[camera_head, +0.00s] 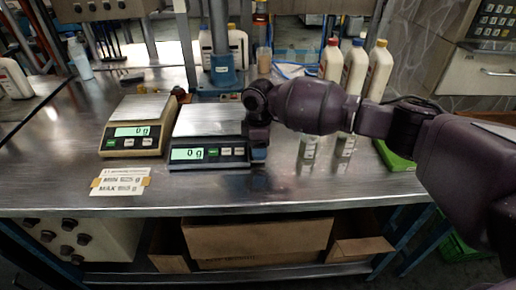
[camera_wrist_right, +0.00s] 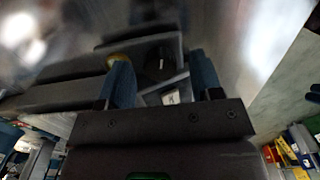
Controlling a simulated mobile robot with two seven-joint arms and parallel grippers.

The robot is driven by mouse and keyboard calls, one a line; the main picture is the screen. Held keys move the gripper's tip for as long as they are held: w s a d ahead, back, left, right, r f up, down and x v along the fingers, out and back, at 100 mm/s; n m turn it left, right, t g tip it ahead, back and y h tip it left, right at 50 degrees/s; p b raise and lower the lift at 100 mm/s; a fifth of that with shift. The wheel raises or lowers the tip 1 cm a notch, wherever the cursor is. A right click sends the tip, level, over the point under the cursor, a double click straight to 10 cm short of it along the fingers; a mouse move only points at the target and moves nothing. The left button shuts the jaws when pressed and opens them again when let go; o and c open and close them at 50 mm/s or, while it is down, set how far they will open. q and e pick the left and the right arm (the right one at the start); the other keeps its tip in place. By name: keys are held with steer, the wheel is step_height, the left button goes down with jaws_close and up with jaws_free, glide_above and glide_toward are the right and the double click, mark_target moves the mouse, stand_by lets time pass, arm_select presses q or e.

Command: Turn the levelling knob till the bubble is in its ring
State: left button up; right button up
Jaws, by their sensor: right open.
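A dark scale (camera_head: 207,152) with a steel pan stands on the steel bench and reads 0 g. A tan scale (camera_head: 136,132) stands left of it, also reading 0 g. My right gripper (camera_head: 258,152) points down at the dark scale's front right corner. In the right wrist view, my right gripper (camera_wrist_right: 163,82) has its blue fingers apart. A dark round part (camera_wrist_right: 160,64), probably the levelling knob, shows between and beyond the fingertips. A yellowish spot (camera_wrist_right: 122,59) beside it may be the bubble level; the bubble and ring cannot be made out. My left gripper is out of view.
A paper card (camera_head: 120,181) with MIN and MAX figures lies at the bench's front edge. Several capped bottles (camera_head: 354,72) stand at the back right. A blue column (camera_head: 221,48) rises behind the dark scale. A green item (camera_head: 393,157) lies at right.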

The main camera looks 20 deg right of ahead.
steer(key=shift+f, duration=0.45)
steer(key=c, duration=0.9)
steer(key=shift+r+m+p, duration=0.3)
steer(key=shift+p, duration=0.1)
steer(key=shift+m, duration=0.3)
steer(key=shift+f, duration=0.3)
steer(key=o, duration=0.9)
